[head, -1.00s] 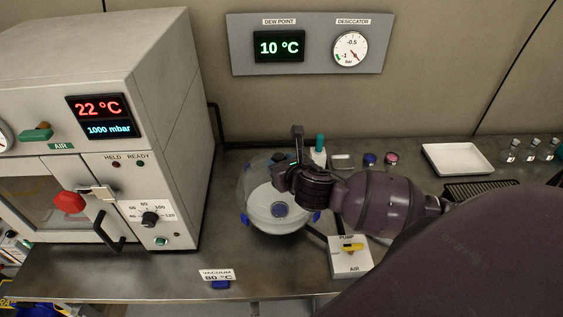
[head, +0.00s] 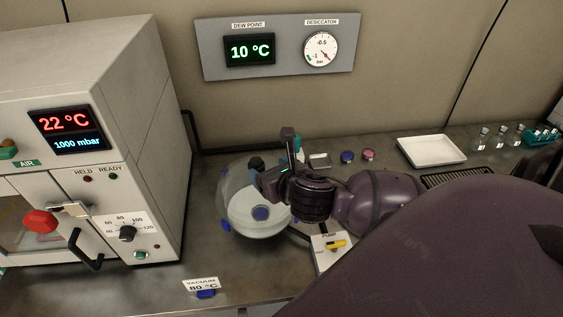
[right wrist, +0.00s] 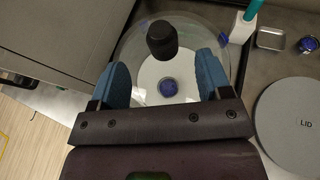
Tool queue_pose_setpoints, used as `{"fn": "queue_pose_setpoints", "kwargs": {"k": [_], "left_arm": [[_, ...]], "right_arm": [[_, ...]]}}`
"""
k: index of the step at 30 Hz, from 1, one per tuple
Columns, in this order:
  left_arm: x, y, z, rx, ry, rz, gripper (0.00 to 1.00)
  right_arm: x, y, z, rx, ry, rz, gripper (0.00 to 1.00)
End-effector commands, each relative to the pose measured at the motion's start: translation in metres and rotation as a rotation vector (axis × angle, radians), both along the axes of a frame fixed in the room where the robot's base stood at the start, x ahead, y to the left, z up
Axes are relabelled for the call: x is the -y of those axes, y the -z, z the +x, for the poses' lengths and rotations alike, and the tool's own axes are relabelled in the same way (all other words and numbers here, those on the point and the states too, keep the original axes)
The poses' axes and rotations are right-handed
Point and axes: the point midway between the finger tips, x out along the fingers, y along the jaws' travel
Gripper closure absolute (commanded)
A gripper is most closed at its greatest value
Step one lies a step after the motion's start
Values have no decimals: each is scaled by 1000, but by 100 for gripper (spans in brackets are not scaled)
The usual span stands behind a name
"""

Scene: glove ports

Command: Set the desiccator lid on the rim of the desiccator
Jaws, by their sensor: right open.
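The desiccator (head: 245,228) is a clear round glass bowl on the bench, with a white plate and a blue-capped item (right wrist: 168,88) inside. The desiccator lid, a clear glass dome with a black knob (right wrist: 162,40), appears to sit on the rim; its seating along the edge cannot be made out. The knob also shows in the head view (head: 256,163). My right gripper (right wrist: 166,75) is open, its blue fingers apart on either side of the knob in the picture, with nothing gripped. It hides part of the dome's right side in the head view. My left gripper is out of view.
A bare grey disc marked LID (right wrist: 302,115) lies to the right in the wrist view. A pump valve box with a yellow handle (head: 335,245) stands close to the desiccator. The oven (head: 150,150) stands left; a white tray (head: 432,151) and vials are right.

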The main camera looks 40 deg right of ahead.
Motion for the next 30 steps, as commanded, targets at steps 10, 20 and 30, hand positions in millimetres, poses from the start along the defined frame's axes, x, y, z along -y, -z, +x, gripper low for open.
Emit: {"fn": "queue_pose_setpoints", "kwargs": {"k": [10, 20, 30], "left_arm": [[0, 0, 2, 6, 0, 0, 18], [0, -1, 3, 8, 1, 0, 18], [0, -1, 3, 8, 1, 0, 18]], "right_arm": [[-7, -18, -45, -1, 0, 0, 29], [-8, -21, -51, 0, 0, 0, 29], [-8, -21, -50, 0, 0, 0, 29]]}}
